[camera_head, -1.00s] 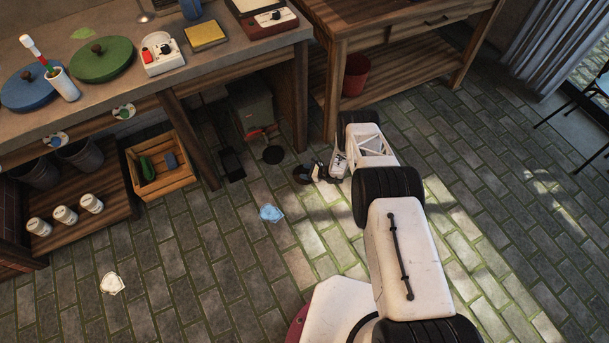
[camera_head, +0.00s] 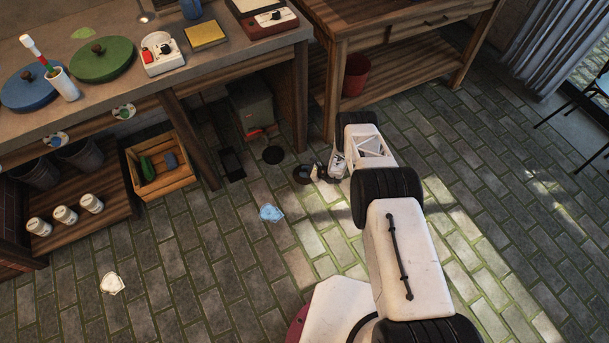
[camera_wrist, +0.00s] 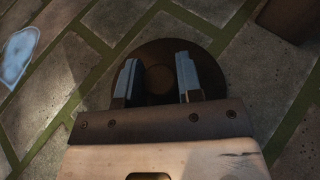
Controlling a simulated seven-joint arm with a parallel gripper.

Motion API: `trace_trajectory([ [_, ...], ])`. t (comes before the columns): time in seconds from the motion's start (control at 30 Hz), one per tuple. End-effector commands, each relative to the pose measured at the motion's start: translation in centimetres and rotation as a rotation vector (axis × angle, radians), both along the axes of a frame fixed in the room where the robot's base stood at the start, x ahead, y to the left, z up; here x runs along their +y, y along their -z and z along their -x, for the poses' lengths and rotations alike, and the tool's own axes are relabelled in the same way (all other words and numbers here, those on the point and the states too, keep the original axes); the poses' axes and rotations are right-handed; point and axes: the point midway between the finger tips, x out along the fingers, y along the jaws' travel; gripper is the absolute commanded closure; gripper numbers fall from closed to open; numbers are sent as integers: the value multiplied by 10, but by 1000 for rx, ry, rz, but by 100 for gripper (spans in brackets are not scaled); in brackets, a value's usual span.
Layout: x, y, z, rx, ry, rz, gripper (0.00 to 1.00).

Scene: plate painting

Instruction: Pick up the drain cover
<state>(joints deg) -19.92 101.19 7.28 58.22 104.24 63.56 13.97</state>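The drain cover appears to be a dark brown round disc (camera_wrist: 158,48) with a smaller round raised part (camera_wrist: 158,79) at its centre, filling the middle of the wrist view. It seems to lie flat on the paving. In the head view it is a small dark round shape (camera_head: 302,174) at the end of my arm. My gripper (camera_wrist: 158,72) is open over the disc. Its two fingers stand left and right of the centre part with a gap on each side. The disc's near edge is hidden by my gripper body.
A blue crumpled piece (camera_head: 270,213) lies nearer, also in the wrist view (camera_wrist: 18,55). A grey box (camera_head: 250,106) stands under the workbench (camera_head: 240,60). Paving to the right is clear.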

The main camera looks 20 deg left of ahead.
Motion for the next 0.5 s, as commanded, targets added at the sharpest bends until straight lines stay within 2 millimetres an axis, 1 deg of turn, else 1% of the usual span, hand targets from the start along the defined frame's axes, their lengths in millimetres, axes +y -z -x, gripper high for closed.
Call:
trace_trajectory([
  [0.03, 0, 0, 0, 0, 0, 0, 89],
  [0.1, 0, 0, 0, 0, 0, 0, 100],
  [0.5, 0, -2, 0, 0, 0, 0, 100],
])
